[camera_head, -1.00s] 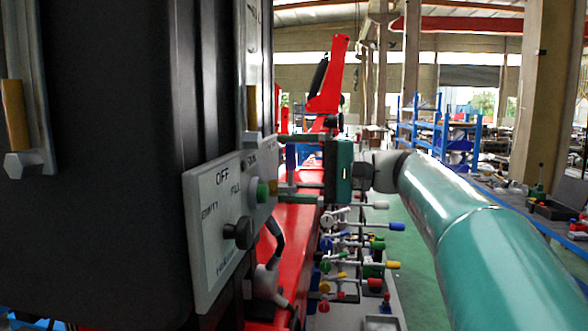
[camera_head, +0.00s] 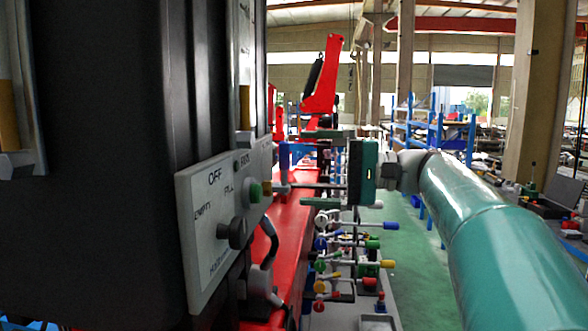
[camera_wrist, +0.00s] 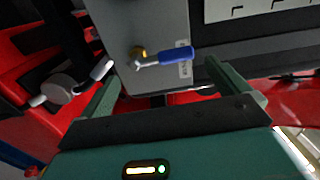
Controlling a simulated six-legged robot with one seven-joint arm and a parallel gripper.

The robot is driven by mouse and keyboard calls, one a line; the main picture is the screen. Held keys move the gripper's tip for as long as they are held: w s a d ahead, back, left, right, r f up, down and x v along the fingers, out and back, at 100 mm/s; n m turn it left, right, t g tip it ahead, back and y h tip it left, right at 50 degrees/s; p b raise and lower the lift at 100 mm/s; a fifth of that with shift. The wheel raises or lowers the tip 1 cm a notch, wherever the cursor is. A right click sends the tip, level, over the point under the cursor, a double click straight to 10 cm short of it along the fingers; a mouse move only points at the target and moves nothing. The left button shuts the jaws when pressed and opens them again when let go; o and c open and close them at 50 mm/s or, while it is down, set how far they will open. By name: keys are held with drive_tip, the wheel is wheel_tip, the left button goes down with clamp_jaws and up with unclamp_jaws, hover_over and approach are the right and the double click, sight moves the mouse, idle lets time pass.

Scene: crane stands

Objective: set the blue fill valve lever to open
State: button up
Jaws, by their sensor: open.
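The blue fill valve lever (camera_wrist: 176,54) shows in the wrist view, with a blue grip and a metal stem running left to a brass fitting (camera_wrist: 138,52) on a grey plate (camera_wrist: 150,22). The grip points right and slightly up in that picture. My gripper (camera_wrist: 163,78) is open and empty. Its two green fingers stand wide apart, left and right of the lever's span, and the lever appears beyond them, not gripped. In the head view my gripper (camera_head: 298,161) points left, beside the panel's far end. I cannot tell the exact gap to the lever.
A grey control panel (camera_head: 208,240) with a black knob (camera_head: 233,234) and a green button (camera_head: 254,192) is fixed at the left, near a dark tank (camera_head: 110,150). Several coloured levers (camera_head: 350,265) stand below my gripper.

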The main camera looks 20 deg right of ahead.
drive_tip(key=v, duration=0.8)
drive_tip(key=shift+d, duration=0.35)
drive_tip(key=shift+s, duration=0.15)
drive_tip(key=s+a+f+m+g+h, duration=0.1)
drive_tip(key=s+a+f+h, duration=0.4)
drive_tip(key=f, duration=0.4)
drive_tip(key=s+a+f+g+h, duration=0.1)
drive_tip(key=s+a+f+h, duration=0.15)
drive_tip(key=a+f, duration=0.55)
drive_tip(key=s+f+n+h, duration=0.2)
drive_tip(key=s+f+h, duration=0.2)
drive_tip(key=f, duration=0.4)
drive_tip(key=s+d+f+n+h, duration=0.1)
drive_tip(key=s+f+n+h, duration=0.2)
drive_tip(key=s+f+h, duration=0.2)
wheel_tip(320, 180, down, 4)
drive_tip(key=shift+s+d+r+t, duration=0.1)
drive_tip(key=shift+s+d+t, duration=0.2)
drive_tip(key=shift+s, duration=0.55)
